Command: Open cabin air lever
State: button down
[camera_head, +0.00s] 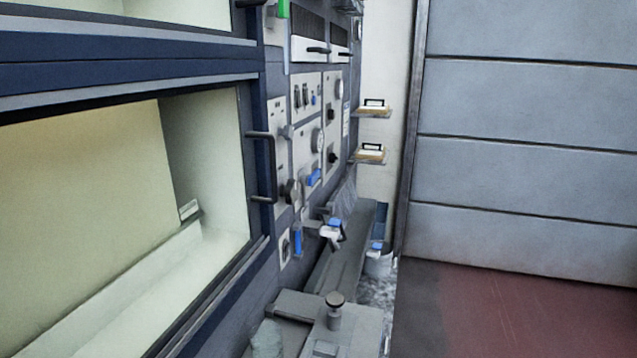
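Two blue lever handles show on the machine's control panels (306,148). The upper blue lever (314,178) lies roughly level on the lower part of the panel, below a round gauge (317,141). The lower blue lever (297,243) hangs upright beside a small pale plate with a dark knob (285,247). Labels are too small to read, so I cannot tell which is the cabin air lever. I cannot make out my gripper anywhere in this view.
A large lit cabin window (95,190) with a dark vertical door handle (262,168) fills the left. Shelves (371,112) stick out beyond the panels. A small white-and-blue item (333,229) and a bucket (378,262) stand farther on. Red floor (510,310) is clear at right.

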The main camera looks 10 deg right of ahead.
aim_at(309, 179)
jog(key=i+l, duration=1.2)
jog(key=i, duration=0.15)
